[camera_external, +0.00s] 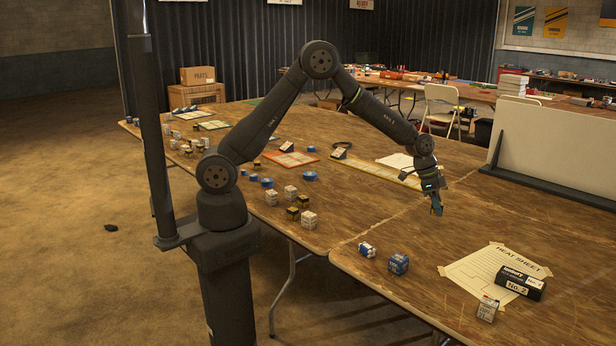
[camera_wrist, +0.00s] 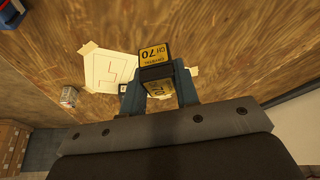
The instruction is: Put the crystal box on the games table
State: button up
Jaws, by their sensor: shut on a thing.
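My gripper (camera_external: 437,207) hangs above the right part of the long wooden table (camera_external: 340,220). In the wrist view my gripper (camera_wrist: 160,92) is shut on a small black box with a yellow label (camera_wrist: 155,53), marked with a 70 upside down. This seems to be the crystal box; its full name is too small to read. The two blue-grey fingers sit on either side of it. The box is off the table. In the external view it cannot be made out at the fingers. I cannot tell by any label which table is the games table.
A heat sheet (camera_external: 485,277) with a black No. 2 box (camera_external: 521,283) and a small white box (camera_external: 487,309) lie at the front right. A blue box (camera_external: 398,264) is nearby. Coloured mats, including an orange one (camera_external: 292,159), and several small boxes lie left. A white panel (camera_external: 555,147) stands right.

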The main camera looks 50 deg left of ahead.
jog(key=w+a+n+t+y, duration=0.1)
jog(key=w+a+n, duration=0.2)
jog(key=w+a, duration=0.45)
jog(key=w+a+n, duration=0.2)
jog(key=w+a, duration=0.2)
jog(key=a, duration=0.7)
jog(key=w+a+n+t+y, duration=0.1)
jog(key=w+a+n, duration=0.2)
jog(key=w+a, duration=0.5)
jog(key=w+a+n+y, duration=0.25)
jog(key=a+n, duration=0.45)
jog(key=a, duration=2.6)
jog(key=s+a+n+y, duration=0.1)
jog(key=s+a+n, duration=0.15)
jog(key=a, duration=0.65)
jog(key=s+a+n+y, duration=0.1)
jog(key=s+a+n, duration=0.15)
jog(key=a, duration=0.65)
jog(key=n+g+y, duration=0.2)
jog(key=n+g, duration=0.2)
jog(key=n, duration=0.7)
send_over(194, 162)
jog(key=d, duration=0.2)
notch_tip(194, 162, down, 7)
jog(key=shift+w+a+r, duration=0.1)
jog(key=shift+a, duration=0.05)
jog(key=shift+f, duration=1.95)
jog(key=shift+f, duration=0.1)
